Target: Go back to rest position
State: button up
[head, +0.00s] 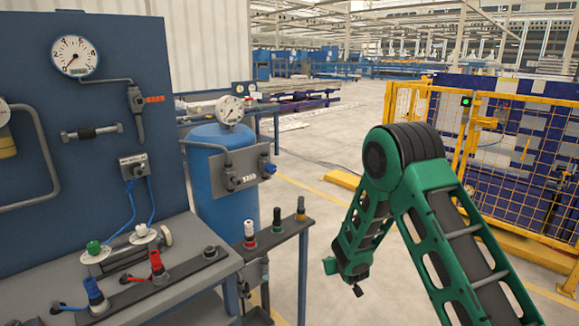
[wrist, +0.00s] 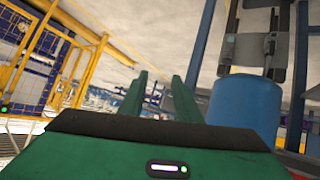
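My green arm reaches in from the lower right of the head view, bends at a dark joint and slopes down. My gripper (head: 344,279) hangs at its end over the floor, right of the small side table and apart from it. In the wrist view, my gripper (wrist: 158,92) shows two green fingers standing apart with nothing between them, so it is open and empty. I cannot make out any pipe being held.
A workbench (head: 190,283) with a gauge panel (head: 100,110) stands at left. A blue tank (head: 225,190) and a small side table (head: 285,232) stand beside it. A yellow fence (head: 500,150) is at right. The wrist view also shows the tank (wrist: 250,105). Floor between is clear.

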jog(key=s+d+r+m+g+h, duration=0.2)
jog(key=s+d+r+m+g, duration=0.1)
jog(key=s+d+r, duration=0.7)
jog(key=s+d+r+m+g+h, duration=0.1)
jog(key=s+d+r+m+g, duration=0.1)
jog(key=s+d+r, duration=0.8)
jog(key=s+d+r+m+g+y, duration=0.1)
jog(key=s+r+m+g, duration=0.1)
jog(key=s, duration=1.5)
jog(key=s+d+r+m+g+y, duration=0.2)
jog(key=s+r+g, duration=0.1)
jog(key=s, duration=1.3)
jog(key=shift+s+d+g, duration=0.25)
jog(key=shift+s+g, duration=0.15)
jog(key=shift+g, duration=0.1)
jog(key=shift+w+f, duration=0.3)
jog(key=shift+w, duration=0.3)
